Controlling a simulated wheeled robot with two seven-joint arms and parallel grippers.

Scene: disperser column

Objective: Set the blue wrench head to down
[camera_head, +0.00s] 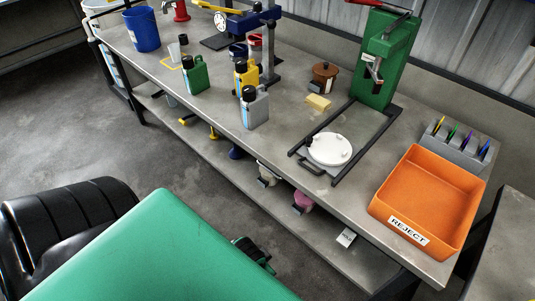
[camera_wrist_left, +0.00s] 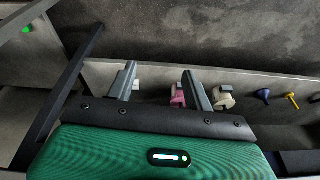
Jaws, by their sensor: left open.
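A machine with a blue head (camera_head: 247,21) on a grey upright column (camera_head: 268,55) stands near the back of the bench. It is the only blue head I see, and the head sits high on the column; I cannot make out a wrench shape or its setting. My left gripper (camera_wrist_left: 160,84) is open in the left wrist view, with nothing held between its fingers. It is low, by the shelf under the bench, well away from the blue head. My right gripper is in neither view.
Green, yellow and grey bottles (camera_head: 254,109) stand in front of the column. A blue bucket (camera_head: 142,29) is at the left, a green press (camera_head: 385,58) at the right, then an orange reject tray (camera_head: 432,197). A pink item (camera_head: 303,201) is on the lower shelf.

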